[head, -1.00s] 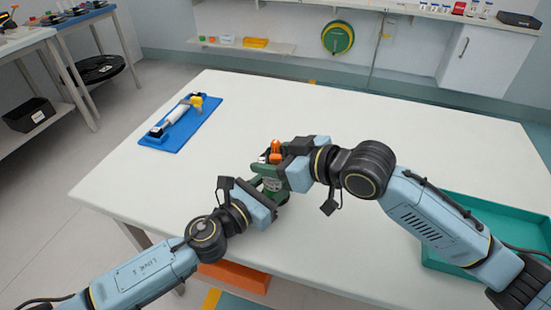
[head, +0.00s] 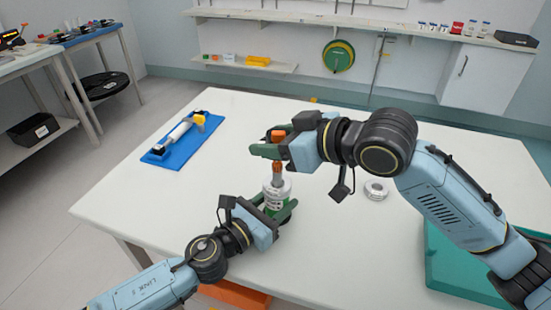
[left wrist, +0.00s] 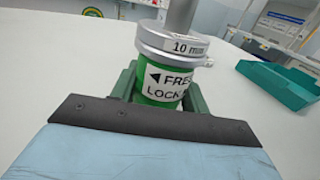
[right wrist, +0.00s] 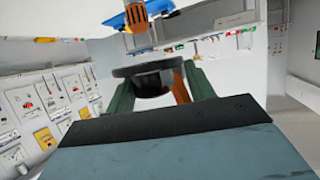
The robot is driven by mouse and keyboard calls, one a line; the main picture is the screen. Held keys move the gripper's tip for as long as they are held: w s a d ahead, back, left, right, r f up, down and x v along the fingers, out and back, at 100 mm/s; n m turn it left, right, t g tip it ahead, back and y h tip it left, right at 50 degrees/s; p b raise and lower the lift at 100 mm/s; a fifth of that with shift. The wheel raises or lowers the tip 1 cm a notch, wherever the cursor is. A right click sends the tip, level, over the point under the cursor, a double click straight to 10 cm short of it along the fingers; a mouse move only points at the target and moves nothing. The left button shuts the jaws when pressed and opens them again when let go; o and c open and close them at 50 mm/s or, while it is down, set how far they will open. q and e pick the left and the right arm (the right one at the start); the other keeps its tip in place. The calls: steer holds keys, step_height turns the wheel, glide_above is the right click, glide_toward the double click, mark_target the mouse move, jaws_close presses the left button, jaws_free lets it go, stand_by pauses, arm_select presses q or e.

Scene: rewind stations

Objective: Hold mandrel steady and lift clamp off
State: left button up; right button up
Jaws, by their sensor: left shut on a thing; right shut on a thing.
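The mandrel (head: 275,196) stands upright on the white table. It has a green base marked with lock lettering, a silver collar labelled 10 mm (left wrist: 180,45) and a grey shaft. My left gripper (head: 278,211) is shut around its green base, low near the tabletop. The clamp shows as a black ring with an orange part (right wrist: 180,88) between the fingers of my right gripper (right wrist: 160,85). The right gripper (head: 268,150) is shut on it above the mandrel, with orange (head: 278,135) showing over the fingers. An orange piece tops the shaft; whether the clamp is clear of it is unclear.
A pale ring (head: 376,190) lies on the table right of the mandrel. A blue board (head: 180,141) with a roll and a yellow knob lies back left. A teal tray (head: 460,265) is at front right, partly under my right arm. The table's middle back is clear.

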stand_by(0.3)
arm_select(q)
steer(key=o, duration=1.2)
